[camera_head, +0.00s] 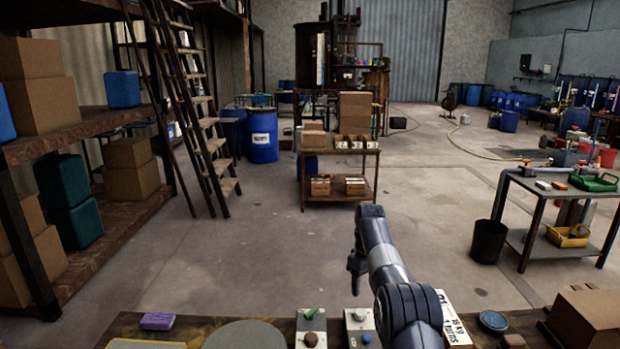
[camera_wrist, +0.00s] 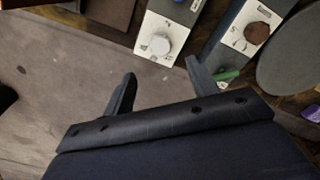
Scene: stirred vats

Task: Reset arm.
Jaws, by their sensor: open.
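My gripper shows in the wrist view (camera_wrist: 160,88) with its two dark fingers spread apart and nothing between them. Beyond the fingers in the wrist view are a control box with a pale knob (camera_wrist: 156,46) and a second box with a brown knob and a green lever (camera_wrist: 240,35). In the head view my arm reaches forward over the bench, and my gripper (camera_head: 354,270) hangs at its far end, small and dark. I cannot make out its fingers there.

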